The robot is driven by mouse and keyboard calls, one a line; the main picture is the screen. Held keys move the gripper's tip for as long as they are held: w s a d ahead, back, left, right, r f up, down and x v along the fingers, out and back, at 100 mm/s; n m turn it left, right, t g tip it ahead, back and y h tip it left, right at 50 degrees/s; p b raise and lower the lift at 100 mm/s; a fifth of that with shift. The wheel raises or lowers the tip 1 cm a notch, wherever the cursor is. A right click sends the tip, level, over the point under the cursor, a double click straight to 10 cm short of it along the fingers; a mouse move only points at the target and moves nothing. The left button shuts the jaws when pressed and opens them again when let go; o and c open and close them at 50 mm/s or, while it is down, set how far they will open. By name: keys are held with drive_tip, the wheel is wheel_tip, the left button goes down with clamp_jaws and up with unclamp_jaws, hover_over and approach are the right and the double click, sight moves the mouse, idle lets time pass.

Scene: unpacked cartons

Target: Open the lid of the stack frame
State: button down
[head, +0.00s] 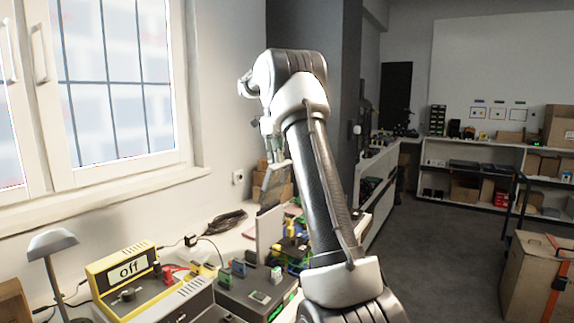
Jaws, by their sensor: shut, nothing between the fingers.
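My gripper (275,155) is in the upper middle of the head view, pointing down, partly hidden by my own arm. Its fingers are shut with nothing seen between them. Just below the fingertips is a tilted grey panel (271,187), which may be the lid of the stack frame. Whether the fingers touch it is unclear. A pale upright panel (268,235) stands below it on the bench. It may be part of the stack frame. My arm hides the area to its right, so the frame's full shape does not show.
A yellow device (122,285) reading "off" stands at the lower left beside a desk lamp (52,243). A dark grey box (255,292) with small coloured parts is in front. Open floor (440,230) is to the right.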

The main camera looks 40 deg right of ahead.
drive_tip(key=w, duration=0.1)
drive_tip(key=w+a, duration=0.1)
drive_tip(key=w, duration=0.2)
drive_tip(key=shift+w+a, duration=0.35)
drive_tip(key=shift+w, duration=0.05)
idle(0.9)
